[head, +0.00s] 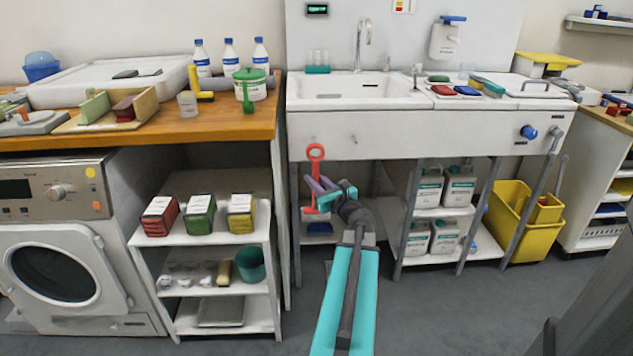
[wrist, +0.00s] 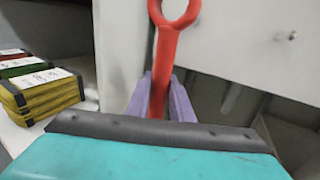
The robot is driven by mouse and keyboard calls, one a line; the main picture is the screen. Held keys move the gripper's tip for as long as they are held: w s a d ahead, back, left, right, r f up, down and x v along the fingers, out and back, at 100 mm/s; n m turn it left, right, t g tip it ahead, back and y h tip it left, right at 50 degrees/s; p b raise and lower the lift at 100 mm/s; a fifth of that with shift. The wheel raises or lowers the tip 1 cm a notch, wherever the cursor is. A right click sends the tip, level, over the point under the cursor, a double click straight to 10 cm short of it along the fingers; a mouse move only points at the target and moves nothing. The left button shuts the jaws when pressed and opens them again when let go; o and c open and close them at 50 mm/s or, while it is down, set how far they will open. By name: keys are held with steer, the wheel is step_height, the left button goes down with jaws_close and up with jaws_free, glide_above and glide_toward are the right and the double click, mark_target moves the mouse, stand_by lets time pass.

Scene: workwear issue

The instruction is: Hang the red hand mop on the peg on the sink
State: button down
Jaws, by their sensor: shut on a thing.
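The red hand mop (head: 315,170) is upright in my gripper (head: 318,187), in front of the left part of the sink unit. In the wrist view the purple fingers of my gripper (wrist: 160,97) are shut on both sides of the mop's red handle (wrist: 164,58), with its ring above them.
A shelf unit (head: 203,243) with several cloth packs stands left of the sink, beside a washing machine (head: 52,262). White canisters (head: 428,187) stand on racks under the sink. Yellow buckets (head: 524,220) stand at the right. The grey floor in front is open.

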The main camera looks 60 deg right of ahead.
steer(key=shift+w+d, duration=0.1)
steer(key=shift+d, duration=0.05)
steer(key=w+d+f+b, duration=0.1)
steer(key=w+d, duration=0.4)
steer(key=d, duration=0.2)
stand_by(1.7)
steer(key=shift+w+d, duration=0.1)
steer(key=shift+d, duration=0.05)
